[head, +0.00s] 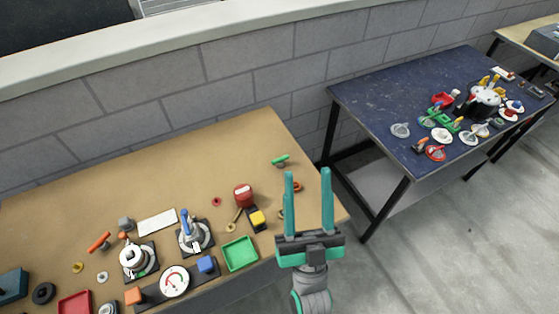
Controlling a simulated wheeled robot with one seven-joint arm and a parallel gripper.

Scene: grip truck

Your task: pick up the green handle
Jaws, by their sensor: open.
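The green handle (280,160) is a small green bar that sits near the back right part of the tan table (150,175), apart from the other items. My gripper (307,172) is open and empty, with its two long teal fingers pointing away from me. In the picture its fingertips are a little below and to the right of the green handle. I cannot tell how high the gripper is above the table.
A red knob (243,195), a yellow block (257,219) and a green tray (240,254) are left of my gripper. Several valves and a gauge (174,281) stand farther left. A dark blue table (375,105) holds clutter. The tan around the handle is clear.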

